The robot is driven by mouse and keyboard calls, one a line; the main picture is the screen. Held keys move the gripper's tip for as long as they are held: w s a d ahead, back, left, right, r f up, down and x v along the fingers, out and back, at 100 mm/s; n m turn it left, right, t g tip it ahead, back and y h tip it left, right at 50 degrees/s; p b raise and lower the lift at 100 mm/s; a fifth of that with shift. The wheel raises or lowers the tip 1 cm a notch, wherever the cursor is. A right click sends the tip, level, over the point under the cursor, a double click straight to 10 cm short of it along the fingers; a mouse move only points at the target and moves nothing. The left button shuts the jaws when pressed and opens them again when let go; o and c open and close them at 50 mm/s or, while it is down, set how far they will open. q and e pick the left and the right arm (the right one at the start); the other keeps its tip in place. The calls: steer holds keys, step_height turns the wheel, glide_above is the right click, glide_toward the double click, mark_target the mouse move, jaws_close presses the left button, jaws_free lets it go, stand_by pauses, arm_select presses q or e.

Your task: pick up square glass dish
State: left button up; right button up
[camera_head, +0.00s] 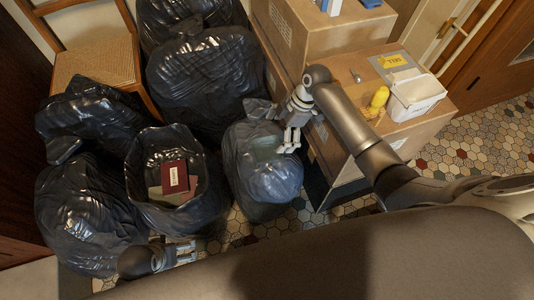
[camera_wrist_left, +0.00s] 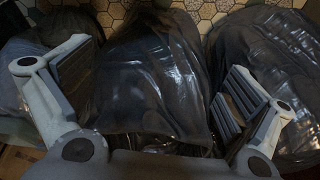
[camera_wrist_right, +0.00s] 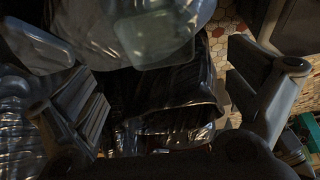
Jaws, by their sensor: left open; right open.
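A pale green, see-through square shape (camera_head: 265,147), which looks like the square glass dish, lies at the top of a translucent grey bag (camera_head: 270,185). In the right wrist view the square (camera_wrist_right: 155,38) shows at the top; I cannot tell whether it lies on or inside the plastic. My right gripper (camera_head: 290,147) is open and empty, just right of the square in the head view. My left gripper (camera_head: 186,252) is open at the lower left, by the front of an open black bag (camera_head: 150,205). In the left wrist view only dark plastic shows between its fingers (camera_wrist_left: 158,90).
Several full black bags (camera_head: 200,75) crowd the left and back, by a cane chair (camera_head: 95,62). The open black bag holds a dark red book (camera_head: 175,178). Cardboard boxes (camera_head: 400,125) stand right of the translucent bag, with a yellow bottle (camera_head: 380,97) and white box (camera_head: 415,95) on top.

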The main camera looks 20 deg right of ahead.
mark_target(263, 154)
steer(key=x, duration=0.3)
steer(key=shift+a+f+b, duration=0.1)
steer(key=shift+f+b, duration=0.25)
steer(key=shift+b, duration=0.05)
steer(key=shift+b+x, duration=0.3)
steer(key=shift+x, duration=0.6)
arm_select(q)
steer(key=w+b+v, duration=0.1)
steer(key=v, duration=0.9)
steer(key=shift+t, duration=0.3)
arm_select(e)
steer(key=shift+x, duration=2.1)
arm_select(q)
steer(key=shift+a+r, duration=0.1)
arm_select(e)
steer(key=c, duration=1.1)
steer(key=shift+o, duration=0.2)
steer(key=shift+w+r, duration=0.1)
